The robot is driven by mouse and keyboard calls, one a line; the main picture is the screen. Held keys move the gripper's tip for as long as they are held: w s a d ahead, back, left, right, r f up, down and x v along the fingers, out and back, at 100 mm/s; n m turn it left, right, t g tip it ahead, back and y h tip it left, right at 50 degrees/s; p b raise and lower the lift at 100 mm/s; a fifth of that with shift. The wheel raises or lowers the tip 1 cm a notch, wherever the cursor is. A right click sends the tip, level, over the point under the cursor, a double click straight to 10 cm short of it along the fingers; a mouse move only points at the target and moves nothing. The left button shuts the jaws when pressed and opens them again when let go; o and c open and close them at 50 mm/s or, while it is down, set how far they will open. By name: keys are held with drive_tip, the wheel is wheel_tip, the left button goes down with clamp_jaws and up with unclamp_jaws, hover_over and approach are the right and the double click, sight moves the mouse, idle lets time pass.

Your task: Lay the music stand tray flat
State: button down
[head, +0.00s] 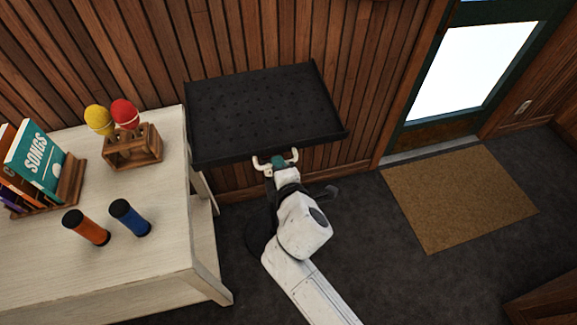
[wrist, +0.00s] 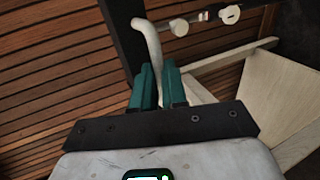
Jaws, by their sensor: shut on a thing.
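The music stand tray (head: 262,105) is a black perforated panel with a raised lip, in front of the plank wall in the head view. Its exact tilt is hard to tell. A cream bar handle (head: 292,156) is at its near edge. My gripper (head: 278,162) is at this handle. In the wrist view, the teal fingers of my gripper (wrist: 158,78) are shut on the curved cream handle (wrist: 149,40). A dark bar (wrist: 122,35), perhaps part of the tray or stand, runs beside it. My arm hides most of the stand's lower part.
A pale table (head: 150,245) stands at left, close to the tray, with a songbook rack (head: 68,185), a maraca holder (head: 133,148), an orange shaker (head: 87,228) and a blue shaker (head: 129,217). A doormat (head: 458,198) lies by the door at right, with open floor around it.

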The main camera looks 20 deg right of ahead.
drive_tip(key=shift+w+r+p, duration=0.2)
drive_tip(key=shift+r+p, duration=0.25)
drive_tip(key=shift+r, duration=0.45)
drive_tip(key=shift+w+r+p, duration=0.15)
drive_tip(key=shift+r+p, duration=0.25)
drive_tip(key=shift+r, duration=0.45)
drive_tip(key=shift+w+r+p, duration=0.2)
drive_tip(key=shift+r+p, duration=0.25)
drive_tip(key=shift+r, duration=0.45)
drive_tip(key=shift+d, duration=0.1)
drive_tip(key=c, duration=1.2)
unclamp_jaws()
drive_tip(key=shift+w+f, duration=0.1)
drive_tip(key=shift+f, duration=0.2)
drive_tip(key=b+v, duration=0.1)
drive_tip(key=v, duration=1)
drive_tip(key=shift+f, duration=0.15)
